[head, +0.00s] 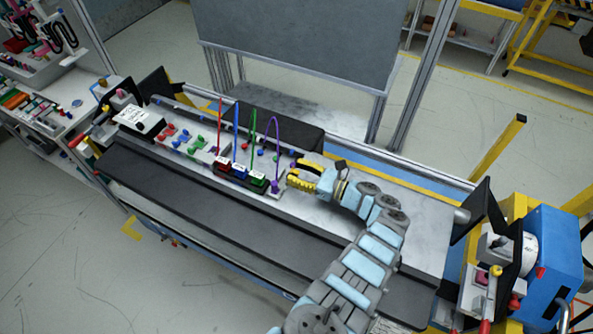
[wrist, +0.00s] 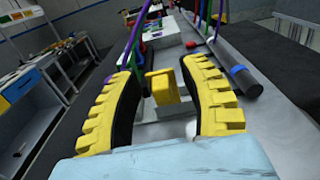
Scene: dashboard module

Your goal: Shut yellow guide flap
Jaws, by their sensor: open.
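The yellow guide flap (wrist: 163,88) shows in the wrist view as a small yellow piece standing up from a pale base. It sits between the two fingers of my gripper (wrist: 161,68), with a visible gap on each side. The yellow toothed fingers are spread open and hold nothing. In the head view my gripper (head: 291,175) reaches left, low over the dashboard module, just right of the purple cable (head: 278,150). The flap cannot be clearly told apart from my yellow fingers in that view.
Red (head: 219,120), blue (head: 236,130) and green (head: 252,140) cables rise from connectors left of my gripper. A black-and-white box (head: 138,122) stands at the module's far left. A dark cylinder (wrist: 245,82) lies right of my fingers. The module's right surface is mostly clear.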

